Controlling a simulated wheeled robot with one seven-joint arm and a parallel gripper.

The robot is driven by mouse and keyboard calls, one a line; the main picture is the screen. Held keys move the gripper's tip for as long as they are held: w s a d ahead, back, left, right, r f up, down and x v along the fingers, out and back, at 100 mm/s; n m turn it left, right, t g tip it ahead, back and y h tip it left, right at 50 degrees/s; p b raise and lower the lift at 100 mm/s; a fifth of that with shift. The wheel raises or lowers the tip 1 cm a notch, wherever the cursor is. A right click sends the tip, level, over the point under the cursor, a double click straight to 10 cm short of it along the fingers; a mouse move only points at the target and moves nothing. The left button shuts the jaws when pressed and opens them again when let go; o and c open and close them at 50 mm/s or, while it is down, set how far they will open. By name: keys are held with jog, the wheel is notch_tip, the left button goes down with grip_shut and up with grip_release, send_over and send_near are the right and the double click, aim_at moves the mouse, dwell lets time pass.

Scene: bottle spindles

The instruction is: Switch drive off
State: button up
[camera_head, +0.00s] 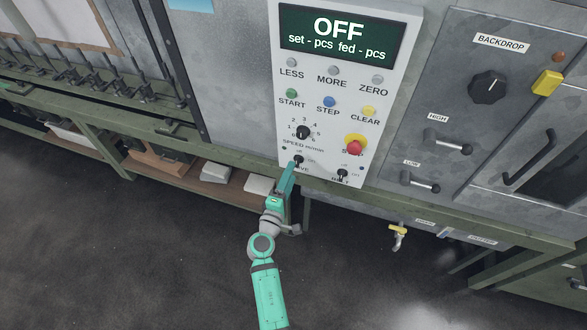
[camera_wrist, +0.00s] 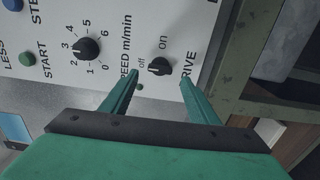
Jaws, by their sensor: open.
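The drive switch is a small black knob (camera_wrist: 159,66) with "off" and "on" printed beside it. In the wrist view its pale mark seems to lie on the "off" side. My teal gripper (camera_wrist: 158,78) is open, with one fingertip on each side of the knob and nothing held; I cannot tell whether they touch it. In the head view my gripper (camera_head: 289,177) reaches up to the lower left of the white control panel (camera_head: 318,115), partly covering the drive label. The panel's display (camera_head: 337,37) reads OFF, with dashes for the set and fed counts.
A speed dial (camera_head: 303,132), a red stop button (camera_head: 355,147) on yellow and a similar small knob (camera_head: 342,174) are close by on the panel. Lever handles (camera_head: 420,183) stick out at the right. A green bench frame (camera_head: 400,205) runs below.

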jog(key=v, duration=0.6)
jog(key=shift+s, duration=0.2)
jog(key=shift+a, duration=0.1)
